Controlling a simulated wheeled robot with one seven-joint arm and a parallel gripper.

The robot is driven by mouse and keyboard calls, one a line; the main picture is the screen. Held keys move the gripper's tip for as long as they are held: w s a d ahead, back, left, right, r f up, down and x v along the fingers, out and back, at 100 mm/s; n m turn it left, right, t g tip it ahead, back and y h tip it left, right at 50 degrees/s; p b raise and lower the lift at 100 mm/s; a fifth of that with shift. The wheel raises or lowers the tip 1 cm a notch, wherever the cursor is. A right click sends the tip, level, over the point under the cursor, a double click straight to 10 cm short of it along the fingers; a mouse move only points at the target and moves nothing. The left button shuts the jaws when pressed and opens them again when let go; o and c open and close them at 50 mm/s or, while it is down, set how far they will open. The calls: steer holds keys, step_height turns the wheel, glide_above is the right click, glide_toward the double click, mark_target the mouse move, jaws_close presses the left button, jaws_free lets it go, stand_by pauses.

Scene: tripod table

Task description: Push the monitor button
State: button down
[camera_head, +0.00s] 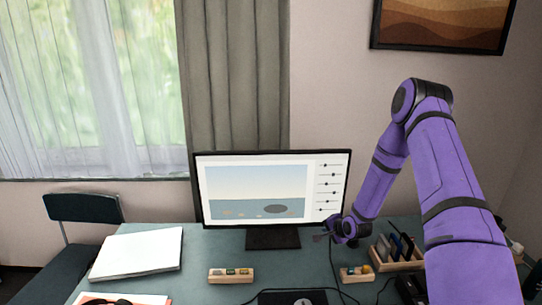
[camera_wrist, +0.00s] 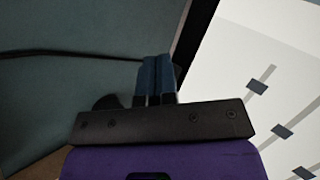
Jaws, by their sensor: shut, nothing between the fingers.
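The monitor (camera_head: 256,192) stands upright on the desk with its screen lit, showing a seascape and a column of sliders. Its black stand (camera_head: 272,238) rests on the desk. My gripper (camera_head: 322,237) is at the monitor's lower right corner, close to the bottom bezel. In the wrist view my gripper's fingers (camera_wrist: 157,75) are together and empty, beside the dark monitor edge (camera_wrist: 190,42). The lit screen (camera_wrist: 275,85) fills the right of that view. I cannot make out the button in either view, nor whether the fingertips touch the monitor.
The desk (camera_head: 205,265) holds a white laptop (camera_head: 137,253) at left, a wooden block holder (camera_head: 231,275) in front, a smaller one (camera_head: 357,273) and an organizer (camera_head: 399,255) near my arm. A cable runs down in front. A chair (camera_head: 84,208) stands at left.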

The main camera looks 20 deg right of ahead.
stand_by(0.3)
steer(key=shift+s+a, duration=0.1)
steer(key=shift+s, duration=0.45)
steer(key=shift+s, duration=0.1)
steer(key=shift+s+a, duration=0.3)
steer(key=shift+s, duration=0.6)
steer(key=shift+s+a, duration=0.25)
steer(key=shift+s, duration=0.7)
steer(key=shift+s+a, duration=0.3)
steer(key=shift+s, duration=0.6)
